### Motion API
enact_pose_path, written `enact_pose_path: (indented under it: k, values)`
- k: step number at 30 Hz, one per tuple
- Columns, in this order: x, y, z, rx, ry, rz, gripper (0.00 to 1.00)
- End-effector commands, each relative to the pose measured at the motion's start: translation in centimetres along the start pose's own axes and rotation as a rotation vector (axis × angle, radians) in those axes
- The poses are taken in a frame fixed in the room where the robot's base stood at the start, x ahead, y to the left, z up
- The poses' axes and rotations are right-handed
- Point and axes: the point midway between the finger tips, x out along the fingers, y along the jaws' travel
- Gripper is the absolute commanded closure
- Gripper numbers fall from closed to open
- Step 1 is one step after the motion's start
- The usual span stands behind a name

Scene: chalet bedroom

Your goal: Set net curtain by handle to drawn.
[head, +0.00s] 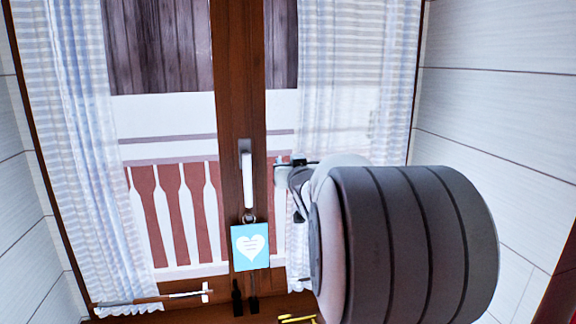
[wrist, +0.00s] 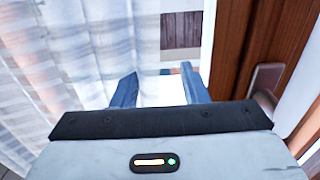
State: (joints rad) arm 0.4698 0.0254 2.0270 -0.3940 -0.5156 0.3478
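A sheer white net curtain (head: 350,70) with faint stripes hangs over the right window pane. A second one (head: 75,120) hangs gathered at the left. A white window handle (head: 247,178) sits upright on the brown middle post. My gripper (head: 290,172) is just right of this handle in the picture, at the right curtain's inner edge, partly hidden behind my arm. In the wrist view, my gripper (wrist: 160,90) has its two blue fingers apart. Net curtain (wrist: 80,50) shows behind and left of them. I cannot tell whether they touch it.
A blue tag with a white heart (head: 250,246) hangs below the window handle. A thin rod with a white end (head: 155,298) lies low at the left, and a yellow item (head: 298,319) shows at the bottom. Pale panelled walls (head: 490,110) flank the window.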

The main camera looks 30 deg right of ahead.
Motion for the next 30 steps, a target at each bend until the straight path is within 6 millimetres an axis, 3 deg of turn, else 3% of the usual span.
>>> enact_pose_path:
  k: [8,21,30]
  values:
    - [-0.8,0.0,0.0,-0.001,0.001,0.001,0.60]
    - [-6.9,0.1,-0.1,-0.001,0.002,0.002,0.60]
    - [-7.7,0.0,0.0,0.000,0.001,0.001,0.60]
